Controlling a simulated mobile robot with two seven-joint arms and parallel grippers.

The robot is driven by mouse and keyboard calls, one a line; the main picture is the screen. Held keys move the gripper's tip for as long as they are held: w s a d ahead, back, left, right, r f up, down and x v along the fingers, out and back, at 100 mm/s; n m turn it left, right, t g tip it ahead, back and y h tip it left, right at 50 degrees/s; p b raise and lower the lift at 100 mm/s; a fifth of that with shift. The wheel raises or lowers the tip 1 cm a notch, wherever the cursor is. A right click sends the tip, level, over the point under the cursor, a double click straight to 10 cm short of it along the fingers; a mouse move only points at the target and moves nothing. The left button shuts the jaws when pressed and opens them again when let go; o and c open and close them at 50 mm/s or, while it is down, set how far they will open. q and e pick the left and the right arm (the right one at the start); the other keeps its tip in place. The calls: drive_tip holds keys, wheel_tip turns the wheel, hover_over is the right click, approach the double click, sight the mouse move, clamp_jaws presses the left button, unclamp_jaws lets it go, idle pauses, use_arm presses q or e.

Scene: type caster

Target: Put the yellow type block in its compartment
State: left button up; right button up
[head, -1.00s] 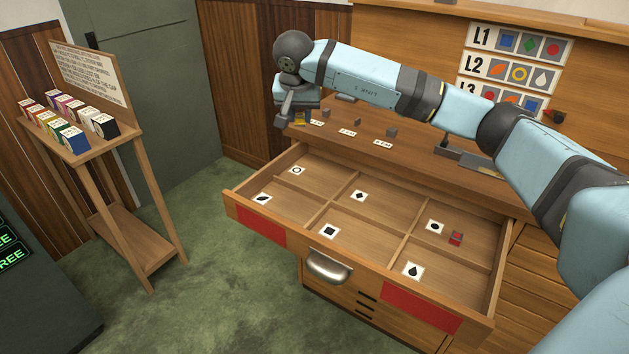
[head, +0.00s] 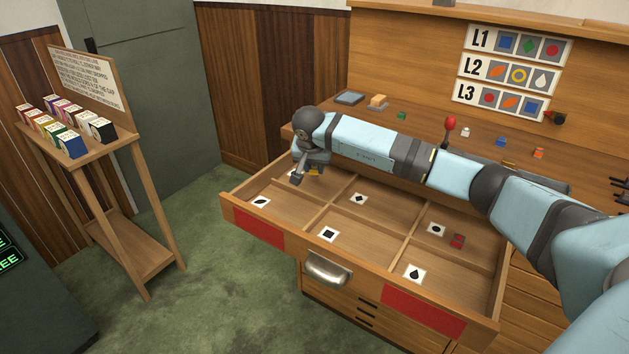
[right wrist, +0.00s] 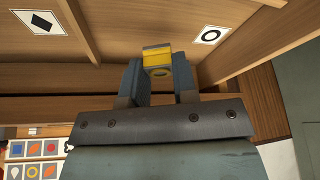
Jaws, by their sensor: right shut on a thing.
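The yellow type block (right wrist: 157,57) is between the two fingers of my right gripper (right wrist: 159,80), which is shut on it. In the head view the right gripper (head: 305,176) hangs over the back left compartment of the open drawer (head: 285,228), with the yellow block (head: 315,172) just showing. That compartment carries a ring label (right wrist: 211,35), which lies to the right of the block in the right wrist view. In the head view the gripper partly hides this label. My left gripper is in neither view.
A red block (head: 457,240) lies in the back right compartment beside a dot label. Low dividers (head: 397,237) split the drawer. Green, white, blue and orange (head: 538,153) blocks stand on the bench top behind. A side stand (head: 125,150) holds several small boxes.

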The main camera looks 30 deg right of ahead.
sight(314, 175)
wheel_tip(314, 175, down, 4)
drive_tip(key=shift+f+b, duration=0.25)
drive_tip(key=shift+b, duration=0.1)
drive_tip(key=shift+r, duration=0.1)
drive_tip(key=o, duration=1)
drive_tip(key=shift+c, duration=0.2)
